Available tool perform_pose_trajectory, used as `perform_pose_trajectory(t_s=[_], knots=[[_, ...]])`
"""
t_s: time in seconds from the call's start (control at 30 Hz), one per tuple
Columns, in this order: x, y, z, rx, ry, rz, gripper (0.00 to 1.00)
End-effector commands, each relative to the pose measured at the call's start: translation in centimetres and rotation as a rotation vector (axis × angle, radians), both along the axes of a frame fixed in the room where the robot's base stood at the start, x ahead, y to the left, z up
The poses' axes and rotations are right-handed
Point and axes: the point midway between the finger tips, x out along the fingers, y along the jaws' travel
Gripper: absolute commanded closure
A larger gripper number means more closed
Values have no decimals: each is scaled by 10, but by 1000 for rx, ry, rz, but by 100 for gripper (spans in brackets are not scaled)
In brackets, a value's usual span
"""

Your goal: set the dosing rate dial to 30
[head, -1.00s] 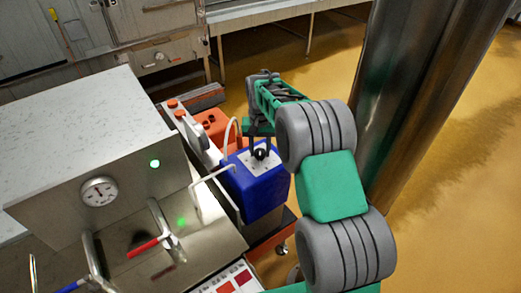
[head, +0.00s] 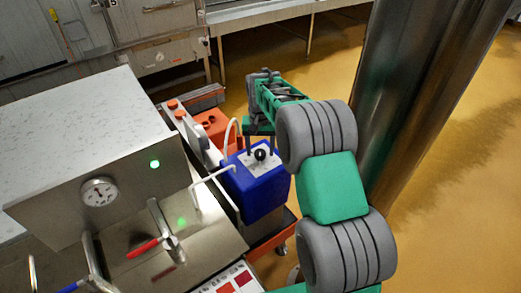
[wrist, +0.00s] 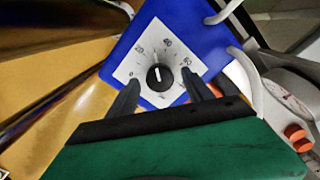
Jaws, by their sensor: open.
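The dosing rate dial is a black round knob (wrist: 160,77) with a white pointer mark, on a white scale plate (wrist: 128,68) on top of a blue box (head: 262,196). In the wrist view the pointer aims upward, between the printed 20 and 40. My gripper (wrist: 160,80) is open, one finger on each side of the knob, with visible gaps between fingers and knob. In the head view the knob (head: 260,155) shows below my gripper (head: 260,151).
White hoses (head: 212,174) run from the box to the left. A steel machine with a gauge (head: 100,192) and red-handled valve (head: 143,248) stands left. An orange container (head: 211,123) sits behind the box. A steel column (head: 415,100) rises at right.

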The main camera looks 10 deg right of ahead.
Motion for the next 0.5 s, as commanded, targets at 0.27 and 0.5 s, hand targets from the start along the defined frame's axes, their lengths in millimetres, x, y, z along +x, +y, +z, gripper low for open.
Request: perform_pose_trajectory(t_s=[0.27,0.5], knots=[[2,0,54,0,-5,0,41],[1,0,72,0,-2,0,41]])
